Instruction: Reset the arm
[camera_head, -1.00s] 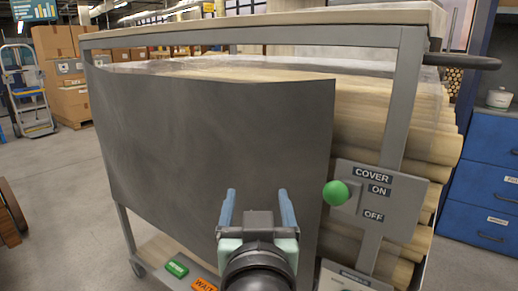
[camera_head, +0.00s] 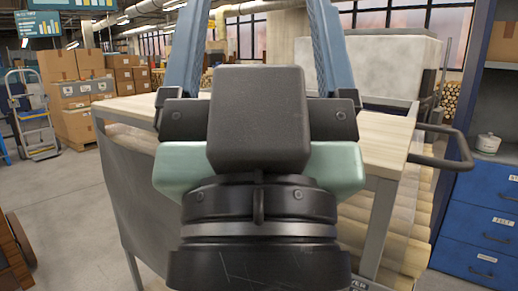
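My gripper (camera_head: 257,22) is raised large in the middle of the view, its two blue fingers pointing up and wide apart. It is open, with nothing visible between the fingers. My gripper and wrist stand in front of the cart (camera_head: 390,150), which has a pale wooden top and a grey metal frame. They hide the middle of the cart and much of its front. Part of the dark grey cover sheet (camera_head: 128,185) shows to the left. The COVER switch panel is not readable in this view.
Pale wooden rolls (camera_head: 395,235) show at the cart's right side, under a dark handle (camera_head: 455,145). Blue drawers (camera_head: 480,215) with a white pot (camera_head: 487,143) stand at the right. Cardboard boxes (camera_head: 75,95) and a hand truck (camera_head: 32,115) stand back left. Floor at left is open.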

